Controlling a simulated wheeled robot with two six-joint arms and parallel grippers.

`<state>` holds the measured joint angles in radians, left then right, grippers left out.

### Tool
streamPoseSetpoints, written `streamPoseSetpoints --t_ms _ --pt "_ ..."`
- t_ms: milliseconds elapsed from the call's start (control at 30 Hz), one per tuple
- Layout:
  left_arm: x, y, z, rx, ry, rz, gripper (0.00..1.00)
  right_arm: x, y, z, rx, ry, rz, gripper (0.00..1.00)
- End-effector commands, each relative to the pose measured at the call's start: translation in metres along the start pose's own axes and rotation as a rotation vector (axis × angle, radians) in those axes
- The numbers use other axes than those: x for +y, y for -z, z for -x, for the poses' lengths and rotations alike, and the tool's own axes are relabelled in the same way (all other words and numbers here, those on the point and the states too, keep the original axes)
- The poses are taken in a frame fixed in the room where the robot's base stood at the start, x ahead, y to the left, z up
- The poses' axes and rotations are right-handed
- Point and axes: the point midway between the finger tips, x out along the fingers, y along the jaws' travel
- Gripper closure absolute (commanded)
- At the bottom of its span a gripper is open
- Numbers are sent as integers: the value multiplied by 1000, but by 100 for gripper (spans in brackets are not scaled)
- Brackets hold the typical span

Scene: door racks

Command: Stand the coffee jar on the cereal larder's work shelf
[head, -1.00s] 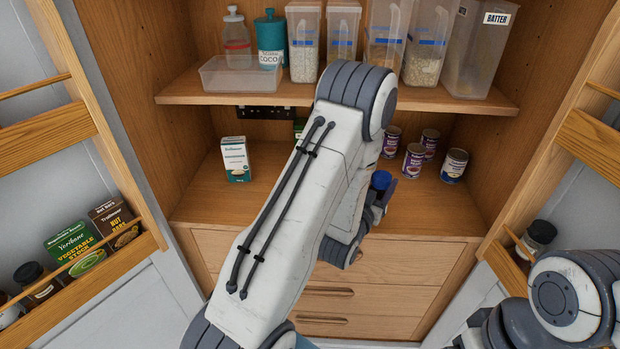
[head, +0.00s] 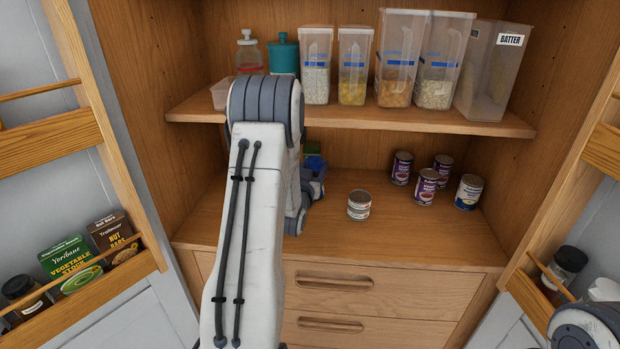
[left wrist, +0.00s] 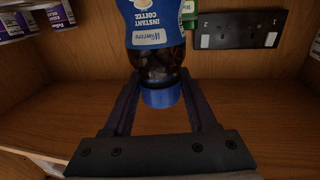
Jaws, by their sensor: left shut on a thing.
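The coffee jar (left wrist: 157,35) has a blue "Instant Coffee" label, dark contents and a blue lid (left wrist: 160,95). My left gripper (left wrist: 160,92) is shut on it at the lid end, a finger on each side. In the head view the left gripper (head: 312,185) is over the left part of the larder's work shelf (head: 400,232), mostly behind my arm. Only a bit of blue from the jar (head: 315,162) shows there. I cannot tell whether its base touches the shelf. My right gripper is out of view.
A short can (head: 359,205) stands just right of the left gripper, and several cans (head: 425,187) stand further right. The upper shelf (head: 400,117) with containers hangs above. A green item (head: 312,147) and a black socket plate (left wrist: 241,28) are behind. The front-centre work shelf is clear.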

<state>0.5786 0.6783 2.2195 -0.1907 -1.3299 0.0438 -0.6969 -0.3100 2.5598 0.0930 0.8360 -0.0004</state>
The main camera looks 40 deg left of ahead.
Motion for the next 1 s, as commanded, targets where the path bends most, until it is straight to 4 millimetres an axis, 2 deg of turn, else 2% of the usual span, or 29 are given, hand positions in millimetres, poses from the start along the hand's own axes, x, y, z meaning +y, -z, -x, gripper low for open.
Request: streamPoseSetpoints --t_ms 33,200,600,1000 --pt "-7 -4 -6 0 3 0 100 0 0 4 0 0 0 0" --pt "-17 -13 -16 2 0 -1 100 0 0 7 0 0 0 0" --pt "-17 -54 -17 1 -1 -1 100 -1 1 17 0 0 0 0" --pt "-17 -59 -17 3 -1 -1 100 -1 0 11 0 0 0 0"
